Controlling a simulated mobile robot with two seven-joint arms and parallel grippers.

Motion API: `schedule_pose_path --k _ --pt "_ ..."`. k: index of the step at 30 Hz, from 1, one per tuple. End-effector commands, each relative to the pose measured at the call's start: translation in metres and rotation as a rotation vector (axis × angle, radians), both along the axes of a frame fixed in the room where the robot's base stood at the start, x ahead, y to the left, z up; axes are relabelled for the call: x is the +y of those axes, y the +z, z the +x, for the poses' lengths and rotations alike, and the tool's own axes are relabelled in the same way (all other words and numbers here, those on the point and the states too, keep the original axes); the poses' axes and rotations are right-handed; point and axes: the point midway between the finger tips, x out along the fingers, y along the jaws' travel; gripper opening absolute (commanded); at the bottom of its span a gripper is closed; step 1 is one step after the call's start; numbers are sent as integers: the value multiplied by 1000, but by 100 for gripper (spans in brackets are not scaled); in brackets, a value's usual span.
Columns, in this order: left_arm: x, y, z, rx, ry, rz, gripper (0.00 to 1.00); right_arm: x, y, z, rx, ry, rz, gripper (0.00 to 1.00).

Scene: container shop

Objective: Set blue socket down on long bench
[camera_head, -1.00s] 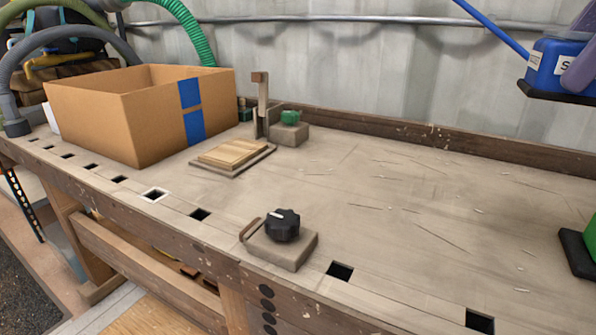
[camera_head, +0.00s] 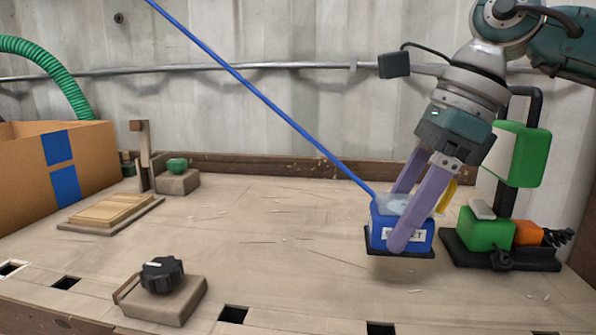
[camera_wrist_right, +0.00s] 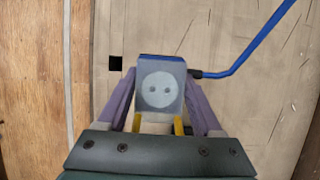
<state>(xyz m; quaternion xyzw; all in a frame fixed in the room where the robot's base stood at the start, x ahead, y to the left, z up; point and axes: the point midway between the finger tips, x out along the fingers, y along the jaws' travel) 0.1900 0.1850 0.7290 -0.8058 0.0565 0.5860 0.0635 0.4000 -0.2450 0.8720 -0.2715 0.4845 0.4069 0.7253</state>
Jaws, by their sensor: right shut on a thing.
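The blue socket (camera_head: 380,232) is a blue box with a grey two-hole top, a white label, a dark base plate and a blue cable. My right gripper (camera_head: 405,215) is shut on it, with purple fingers on either side. The socket is upright over the right part of the long bench (camera_head: 290,235); a shadow lies below it, and I cannot tell for sure whether its base touches the wood. In the right wrist view the socket's grey face (camera_wrist_right: 159,91) sits between the fingers. My left gripper is not in view.
A green and orange device on a black base (camera_head: 485,235) stands close to the right of the socket. A block with a black knob (camera_head: 162,290), a wooden pad (camera_head: 110,212), a green-knobbed block (camera_head: 178,180) and a cardboard box (camera_head: 95,160) are to the left. The bench's middle is clear.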

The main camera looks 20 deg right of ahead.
Motion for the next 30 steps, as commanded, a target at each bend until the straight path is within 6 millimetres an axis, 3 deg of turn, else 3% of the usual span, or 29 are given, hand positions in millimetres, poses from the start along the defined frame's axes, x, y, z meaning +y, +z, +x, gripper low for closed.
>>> schedule_pose_path --k 7,15,26,27,30 --pt "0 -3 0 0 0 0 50 0 -13 1 -5 -2 4 0" --pt "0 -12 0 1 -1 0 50 0 -47 1 -3 -3 3 0" --pt "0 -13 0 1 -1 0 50 0 -51 1 -6 -2 3 0" --pt "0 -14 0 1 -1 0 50 0 -53 0 0 -1 0 70" --pt "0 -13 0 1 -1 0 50 0 -52 0 0 -1 0 81"
